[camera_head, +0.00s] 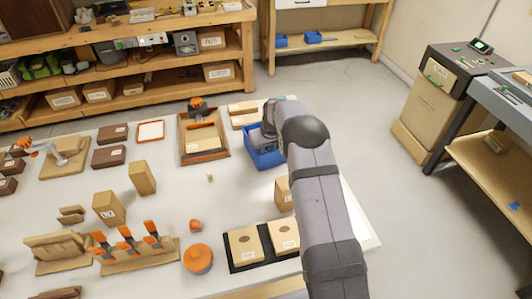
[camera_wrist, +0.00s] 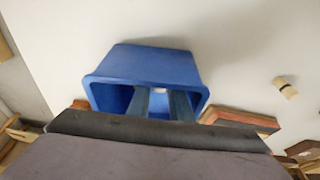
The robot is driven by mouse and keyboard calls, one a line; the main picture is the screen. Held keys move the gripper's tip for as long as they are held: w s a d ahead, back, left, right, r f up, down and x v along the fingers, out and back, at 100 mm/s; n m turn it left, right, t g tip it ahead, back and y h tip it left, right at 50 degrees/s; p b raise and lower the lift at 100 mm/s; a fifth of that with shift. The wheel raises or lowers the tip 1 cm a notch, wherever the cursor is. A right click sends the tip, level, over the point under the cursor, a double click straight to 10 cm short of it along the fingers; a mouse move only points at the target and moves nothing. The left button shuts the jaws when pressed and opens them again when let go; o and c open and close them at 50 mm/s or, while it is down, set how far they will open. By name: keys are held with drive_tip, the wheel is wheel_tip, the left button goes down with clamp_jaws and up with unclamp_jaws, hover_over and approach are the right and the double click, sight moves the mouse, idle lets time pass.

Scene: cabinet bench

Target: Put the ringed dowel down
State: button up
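My gripper (camera_wrist: 160,102) reaches into the blue bin (camera_wrist: 152,60), its two fingers a little apart. A small pale thing (camera_wrist: 160,90) shows between the fingertips; I cannot tell whether it is a dowel or whether the fingers grip it. A short tan dowel (camera_wrist: 286,88) with a dark band is on the white table, to the right of the bin in the wrist view. In the head view a small dowel (camera_head: 210,177) stands on the table left of the blue bin (camera_head: 265,158). My arm hides the fingertips there.
A wooden tray (camera_head: 183,150) with an orange-edged front is left of the bin. A black tray (camera_head: 233,267) with two tan blocks, an orange round piece (camera_head: 198,259) and a rack with orange clips (camera_head: 140,252) are nearer. The table around the small dowel is clear.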

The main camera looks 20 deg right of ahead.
drive_tip(key=shift+r, duration=0.2)
drive_tip(key=shift+r, duration=0.45)
drive_tip(key=b+v, duration=0.2)
drive_tip(key=v, duration=0.9)
drive_tip(key=shift+s, duration=0.15)
drive_tip(key=s+a+f+g, duration=0.1)
drive_tip(key=s+a, duration=0.1)
drive_tip(key=s, duration=1.5)
drive_tip(key=s+a+f+m+g, duration=0.1)
drive_tip(key=s+a+f+g, duration=0.1)
drive_tip(key=s, duration=1.6)
drive_tip(key=shift+s+a+f, duration=0.2)
drive_tip(key=shift+s+a, duration=0.1)
drive_tip(key=shift+a, duration=0.45)
drive_tip(key=shift+r+p, duration=1.2)
drive_tip(key=shift+r, duration=0.1)
